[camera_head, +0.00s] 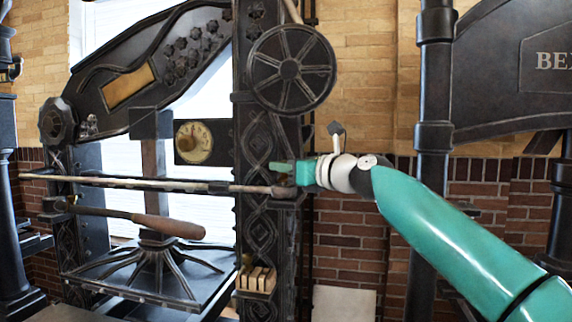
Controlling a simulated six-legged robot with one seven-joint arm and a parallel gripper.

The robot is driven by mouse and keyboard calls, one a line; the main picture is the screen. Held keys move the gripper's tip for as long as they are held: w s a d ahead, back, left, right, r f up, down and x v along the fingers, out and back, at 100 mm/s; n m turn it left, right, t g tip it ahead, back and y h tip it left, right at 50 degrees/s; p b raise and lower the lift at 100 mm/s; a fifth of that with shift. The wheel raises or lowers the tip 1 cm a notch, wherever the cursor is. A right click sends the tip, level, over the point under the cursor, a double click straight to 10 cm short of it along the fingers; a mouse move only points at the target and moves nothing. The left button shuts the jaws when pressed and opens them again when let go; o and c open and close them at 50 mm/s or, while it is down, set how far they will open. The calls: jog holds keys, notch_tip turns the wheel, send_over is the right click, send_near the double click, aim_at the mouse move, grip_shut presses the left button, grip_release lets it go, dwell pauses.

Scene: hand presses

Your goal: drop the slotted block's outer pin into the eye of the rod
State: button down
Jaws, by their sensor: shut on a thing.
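My gripper (284,169) is in front of the press's dark upright, just above the right end of a long rod (210,188). Its teal jaws are shut on a small dark piece, mostly hidden by them; I take it for the outer pin, though its shape is not clear. The rod runs almost level across the press and ends in a thicker, brownish tip at the upright. The eye at this end cannot be made out. A tan block with slots (257,281) sits lower on the upright, with a brass-coloured knob at its upper left.
A spoked wheel (291,69) is above my gripper and a round dial (194,142) to its left. A wooden-handled lever (167,227) lies below the rod. A dark column (433,110) stands behind my arm. Brick wall shows behind the gap between upright and column.

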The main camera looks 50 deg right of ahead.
dwell(0.3)
jog(key=c, duration=1.1)
grip_release()
jog(key=shift+o, duration=0.3)
jog(key=o, duration=0.5)
jog(key=shift+r, duration=0.1)
jog(key=shift+r, duration=2.35)
jog(key=shift+w, duration=0.1)
